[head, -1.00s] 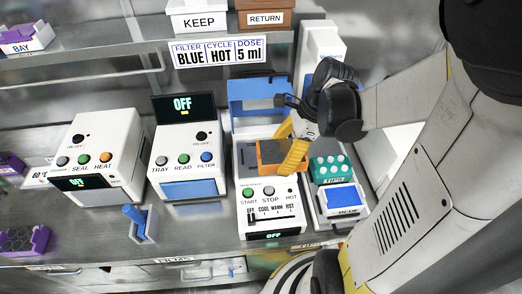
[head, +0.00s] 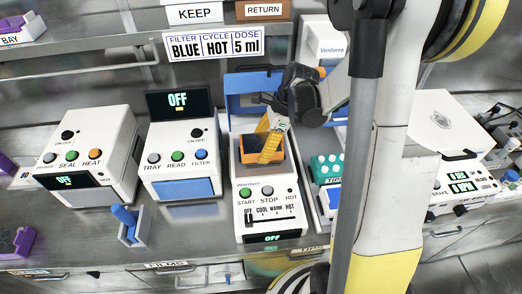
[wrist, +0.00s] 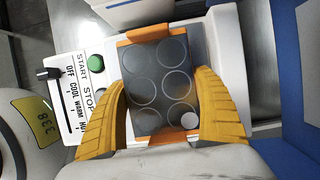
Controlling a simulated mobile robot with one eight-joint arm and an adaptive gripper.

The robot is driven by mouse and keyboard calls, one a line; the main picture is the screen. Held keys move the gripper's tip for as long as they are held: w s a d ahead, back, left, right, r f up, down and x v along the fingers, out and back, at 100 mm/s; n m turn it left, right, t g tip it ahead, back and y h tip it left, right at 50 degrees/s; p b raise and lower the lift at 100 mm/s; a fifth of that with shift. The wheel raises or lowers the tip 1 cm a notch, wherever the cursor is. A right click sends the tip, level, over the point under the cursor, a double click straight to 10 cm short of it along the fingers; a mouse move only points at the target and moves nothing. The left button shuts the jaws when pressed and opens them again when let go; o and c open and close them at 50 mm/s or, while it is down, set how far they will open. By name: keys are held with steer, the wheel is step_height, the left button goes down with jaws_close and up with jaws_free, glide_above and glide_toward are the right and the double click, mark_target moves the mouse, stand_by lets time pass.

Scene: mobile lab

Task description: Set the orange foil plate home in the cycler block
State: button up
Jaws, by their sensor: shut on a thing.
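The orange foil plate (head: 281,148) is in my gripper (head: 268,152), over the well area of the white cycler (head: 268,221). The wrist view shows its grey foil top (wrist: 158,82), with several round marks and orange ends, between the two yellow fingers of my gripper (wrist: 160,88). The fingers are shut on its two sides. The cycler's blue lid (head: 248,83) stands open behind the plate. The block under the plate is hidden, so I cannot tell whether the plate touches it or is seated.
The cycler's slider and buttons (wrist: 95,63) lie left of the plate in the wrist view. A teal rack with white caps (head: 328,168) stands close on the cycler's right. A reader (head: 185,160) and a sealer (head: 88,150) stand to the left. A shelf runs above.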

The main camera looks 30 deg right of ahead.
steer(key=shift+f, duration=0.4)
steer(key=shift+f, duration=0.1)
steer(key=shift+f, duration=0.15)
steer(key=o, duration=1.4)
